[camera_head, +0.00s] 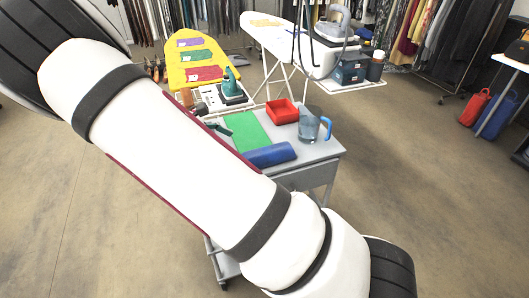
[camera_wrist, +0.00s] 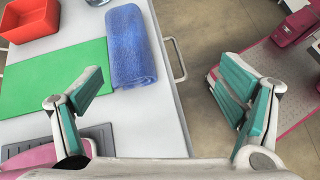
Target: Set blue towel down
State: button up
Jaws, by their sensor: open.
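The blue towel (camera_head: 270,154) is rolled up and lies on the grey table (camera_head: 325,150), along its near edge beside the green mat (camera_head: 247,131). In the wrist view the towel (camera_wrist: 132,45) lies beyond my gripper, next to the table's right edge, with the green mat (camera_wrist: 50,75) to its left. My gripper (camera_wrist: 157,88) is open with its teal-padded fingers wide apart and nothing between them. The left finger is over the table by the mat; the right finger is out past the table edge. My arm hides part of the table in the head view.
A red tray (camera_head: 282,111) and a clear jug with a blue handle (camera_head: 311,124) stand behind the towel. A yellow ironing board (camera_head: 200,62) and a white one (camera_head: 275,35) stand farther back. A metal handle (camera_wrist: 176,60) sticks out from the table's side.

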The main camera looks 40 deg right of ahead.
aim_at(260, 151)
jog(key=w+f+n+h, duration=0.1)
jog(key=w, duration=0.1)
jog(key=w+f+n+h, duration=0.2)
jog(key=shift+w+a+f+t, duration=0.1)
jog(key=shift+a+t, duration=0.05)
jog(key=shift+t, duration=0.25)
jog(key=shift+h, duration=0.3)
jog(key=x, duration=0.8)
jog(key=shift+f, duration=0.1)
jog(key=shift+f+p+x, duration=0.2)
jog(key=shift+f+x, duration=0.05)
jog(key=shift+x, duration=1.15)
jog(key=shift+f+p+x, duration=0.2)
jog(key=shift+x, duration=1.15)
jog(key=shift+a, duration=0.15)
jog(key=c, duration=1.4)
jog(key=shift+o, duration=0.2)
